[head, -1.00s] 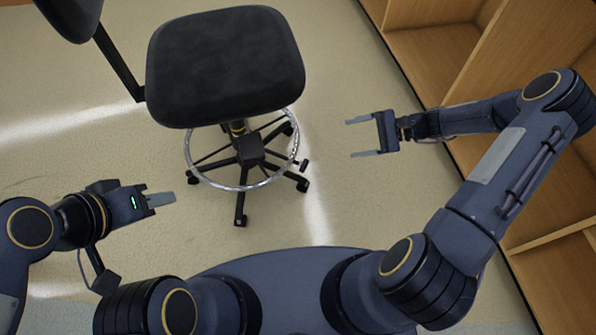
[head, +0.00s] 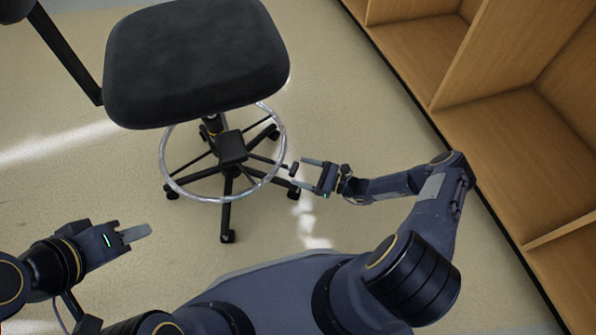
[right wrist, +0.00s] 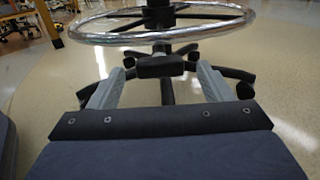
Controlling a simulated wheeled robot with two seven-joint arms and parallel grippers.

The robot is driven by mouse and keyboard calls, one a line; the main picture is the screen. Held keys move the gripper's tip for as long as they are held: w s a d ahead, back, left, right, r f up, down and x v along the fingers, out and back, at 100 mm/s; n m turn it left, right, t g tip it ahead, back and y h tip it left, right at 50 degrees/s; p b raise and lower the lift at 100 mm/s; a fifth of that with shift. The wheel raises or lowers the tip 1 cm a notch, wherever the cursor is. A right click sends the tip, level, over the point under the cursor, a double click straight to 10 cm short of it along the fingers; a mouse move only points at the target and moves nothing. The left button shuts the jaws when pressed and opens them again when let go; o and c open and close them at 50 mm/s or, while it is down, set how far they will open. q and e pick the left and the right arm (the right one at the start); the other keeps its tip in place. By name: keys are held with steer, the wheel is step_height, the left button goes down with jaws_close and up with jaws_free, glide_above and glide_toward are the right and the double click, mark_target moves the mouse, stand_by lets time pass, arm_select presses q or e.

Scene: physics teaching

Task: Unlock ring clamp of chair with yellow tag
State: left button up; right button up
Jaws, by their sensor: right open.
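A chrome foot ring (head: 165,170) circles the column and also shows in the right wrist view (right wrist: 90,36).
A wooden shelf unit (head: 520,135) runs along the right, near my right arm. Five-spoke style chair legs with casters (head: 228,237) spread under the ring. The floor (head: 370,110) between chair and shelf is clear.

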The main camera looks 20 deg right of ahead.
steer(key=shift+x, duration=1.05)
steer(key=shift+c, duration=0.3)
steer(key=c, duration=0.9)
